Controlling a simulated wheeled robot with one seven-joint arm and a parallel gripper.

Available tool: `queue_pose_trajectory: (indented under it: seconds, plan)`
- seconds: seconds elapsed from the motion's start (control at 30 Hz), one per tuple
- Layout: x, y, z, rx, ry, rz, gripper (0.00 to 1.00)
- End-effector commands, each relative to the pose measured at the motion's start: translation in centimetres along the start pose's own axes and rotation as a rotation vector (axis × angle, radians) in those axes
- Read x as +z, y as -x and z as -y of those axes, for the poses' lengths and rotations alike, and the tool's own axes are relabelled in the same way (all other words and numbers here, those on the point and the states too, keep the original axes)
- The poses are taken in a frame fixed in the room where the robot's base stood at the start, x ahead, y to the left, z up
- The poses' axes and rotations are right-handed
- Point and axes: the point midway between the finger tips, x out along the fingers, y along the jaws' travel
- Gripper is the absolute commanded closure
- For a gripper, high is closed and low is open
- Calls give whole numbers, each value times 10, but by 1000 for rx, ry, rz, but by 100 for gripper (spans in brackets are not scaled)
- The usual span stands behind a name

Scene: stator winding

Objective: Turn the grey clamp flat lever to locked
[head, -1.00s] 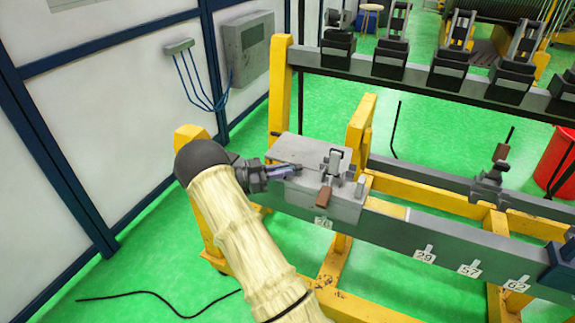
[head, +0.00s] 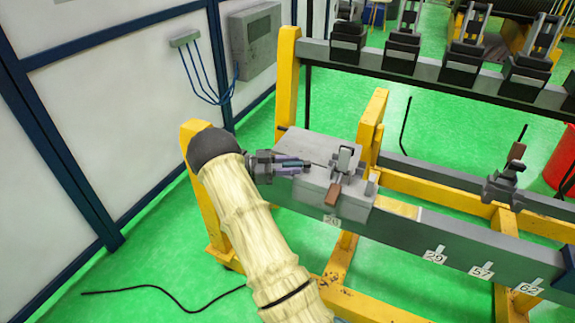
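A grey clamp (head: 345,162) stands on a grey block at the left end of the long grey rail. Its brown-tipped lever (head: 332,195) hangs down over the block's front edge. My gripper (head: 305,165) points right, just left of the clamp, over or in front of the block's top. I see no contact with the lever. The fingers are small and seen from the side, so their opening is unclear.
The grey block (head: 308,148) is beside a yellow upright (head: 372,125). The rail (head: 440,235) carries number tags, among them 29, 57 and 62. A dark beam with several black clamps (head: 402,45) runs behind. A grey wall box (head: 254,42) and a red bin (head: 562,160) flank the area.

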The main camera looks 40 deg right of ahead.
Motion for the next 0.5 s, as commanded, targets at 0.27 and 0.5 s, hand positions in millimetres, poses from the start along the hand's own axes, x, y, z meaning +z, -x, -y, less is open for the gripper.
queue_pose_trajectory:
  seconds: [0.27,0.5]
  plan:
    - [0,3,1,-8,-1,0,62]
    - [1,23,1,-12,-2,1,62]
